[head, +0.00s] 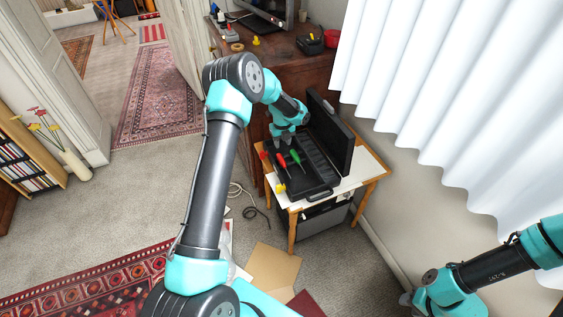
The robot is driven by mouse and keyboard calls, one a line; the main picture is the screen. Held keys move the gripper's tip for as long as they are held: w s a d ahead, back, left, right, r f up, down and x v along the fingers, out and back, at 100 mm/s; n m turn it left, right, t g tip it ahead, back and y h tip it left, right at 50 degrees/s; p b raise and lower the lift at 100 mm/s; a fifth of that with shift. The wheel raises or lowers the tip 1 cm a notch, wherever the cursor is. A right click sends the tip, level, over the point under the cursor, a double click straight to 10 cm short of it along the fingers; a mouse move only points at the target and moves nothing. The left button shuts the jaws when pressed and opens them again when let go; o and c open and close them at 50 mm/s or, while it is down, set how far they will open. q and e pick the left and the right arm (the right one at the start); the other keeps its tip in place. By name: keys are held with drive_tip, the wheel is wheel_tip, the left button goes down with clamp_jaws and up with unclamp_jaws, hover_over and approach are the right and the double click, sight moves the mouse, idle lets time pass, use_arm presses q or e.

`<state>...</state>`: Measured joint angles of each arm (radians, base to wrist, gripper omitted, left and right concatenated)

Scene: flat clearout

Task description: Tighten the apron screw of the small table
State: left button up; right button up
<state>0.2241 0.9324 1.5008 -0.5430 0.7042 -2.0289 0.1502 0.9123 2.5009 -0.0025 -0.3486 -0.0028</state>
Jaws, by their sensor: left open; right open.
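The small table (371,169) has a pale top and light wooden legs and stands against a dark wooden desk. An open black toolbox (318,190) lies on it with its lid raised on the right. Screwdrivers with red (281,160), green (295,156) and yellow (280,188) handles show in or at the box. My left gripper (284,143) is open just above the handles at the box's far left; its fingertips are small and partly hidden. My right gripper (408,300) is open, low at the right, away from the table. I cannot make out the apron screw.
The dark desk (285,48) behind holds a monitor, a red bowl (331,38) and small items. A white curtain (450,90) hangs at the right. A cable (250,211), cardboard (272,270) and a grey box (322,220) lie low near the table.

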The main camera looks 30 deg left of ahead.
use_arm(q)
hover_over(282, 160)
drive_tip(key=f, duration=0.7)
drive_tip(key=shift+s+d+f, duration=0.1)
drive_tip(key=shift+s+f, duration=0.1)
drive_tip(key=shift+w+f, duration=0.2)
drive_tip(key=shift+f, duration=2.4)
drive_tip(key=c, duration=0.7)
drive_tip(key=shift+r, duration=0.1)
wheel_tip(282, 160, up, 10)
drive_tip(key=shift+f, duration=0.1)
